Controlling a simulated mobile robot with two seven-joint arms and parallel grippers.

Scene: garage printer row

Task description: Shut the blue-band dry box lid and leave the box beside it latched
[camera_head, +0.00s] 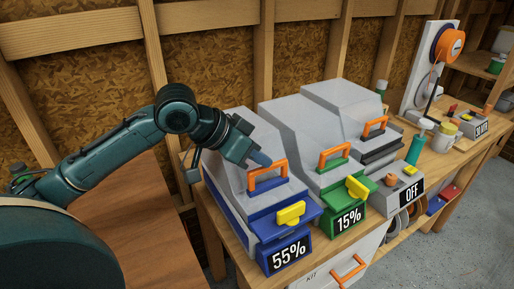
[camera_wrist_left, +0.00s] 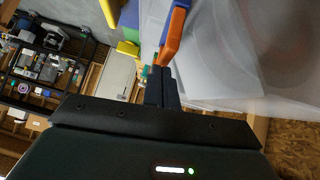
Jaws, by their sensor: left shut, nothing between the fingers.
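The blue-band dry box (camera_head: 225,205) is the nearest of the row, with a pale lid (camera_head: 232,178), an orange handle (camera_head: 268,176), a yellow latch piece (camera_head: 291,213) and a "55%" display. Its lid looks down or nearly down; I cannot tell whether it is fully seated. My left gripper (camera_head: 260,159) is shut and empty, just above and behind that orange handle. In the left wrist view, the shut fingers (camera_wrist_left: 161,86) are close to the orange handle (camera_wrist_left: 174,36); contact is unclear. The green-band box (camera_head: 345,205) beside it has its lid down, a yellow latch (camera_head: 357,188) and "15%".
A third pale box with a dark band (camera_head: 380,154) stands farther along the bench. A grey unit marked "OFF" (camera_head: 399,188), a teal bottle (camera_head: 416,147) and a spool holder (camera_head: 447,43) are to the right. A wooden stud wall is close behind the boxes.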

